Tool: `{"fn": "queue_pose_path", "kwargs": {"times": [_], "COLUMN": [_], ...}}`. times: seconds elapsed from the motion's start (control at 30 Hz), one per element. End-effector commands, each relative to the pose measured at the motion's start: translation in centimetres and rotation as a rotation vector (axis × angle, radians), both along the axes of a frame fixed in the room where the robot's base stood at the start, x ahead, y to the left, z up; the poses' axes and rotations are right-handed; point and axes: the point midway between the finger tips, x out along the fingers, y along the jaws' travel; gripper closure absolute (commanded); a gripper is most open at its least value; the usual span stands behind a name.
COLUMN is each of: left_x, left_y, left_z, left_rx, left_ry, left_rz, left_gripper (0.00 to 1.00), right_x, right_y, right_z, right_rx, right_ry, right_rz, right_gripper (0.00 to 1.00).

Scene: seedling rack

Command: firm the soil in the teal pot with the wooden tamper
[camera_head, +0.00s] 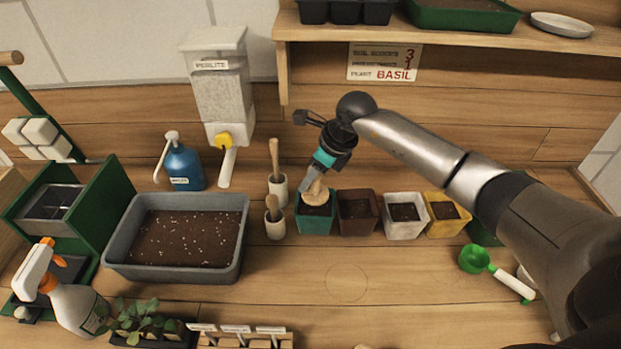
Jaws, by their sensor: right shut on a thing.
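The teal pot (315,222) stands at the left end of a row of square pots and holds dark soil. My right gripper (313,183) reaches in from the right, points down over this pot, and is shut on the wooden tamper (317,196). The tamper's pale round head is at the pot's mouth, over the back part of the soil. I cannot tell whether it touches the soil. The gripper hides most of the tamper's handle. My left gripper is not in view.
A brown pot (357,228), a white pot (405,232) and a yellow pot (446,229) stand to the right. Two small holders (275,229) with wooden-handled tools stand close left, beside a grey soil tub (172,274). A green scoop (474,260) lies right. The front middle is clear.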

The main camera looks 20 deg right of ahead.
Motion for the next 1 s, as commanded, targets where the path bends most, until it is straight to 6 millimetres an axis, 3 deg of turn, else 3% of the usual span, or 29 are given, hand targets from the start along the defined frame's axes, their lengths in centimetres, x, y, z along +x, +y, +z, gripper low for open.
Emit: {"fn": "queue_pose_path", "kwargs": {"times": [0.7,1.0], "left_x": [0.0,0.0], "left_y": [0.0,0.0], "left_z": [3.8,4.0], "left_rx": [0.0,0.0], "left_ry": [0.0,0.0], "left_rz": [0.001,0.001], "left_gripper": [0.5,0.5], "right_x": [0.0,0.0], "right_y": [0.0,0.0], "right_z": [5.3,5.6], "right_rx": [0.0,0.0], "right_ry": [-0.002,-0.001], "right_rz": [0.0,0.001], "right_gripper": [1.0,1.0]}}
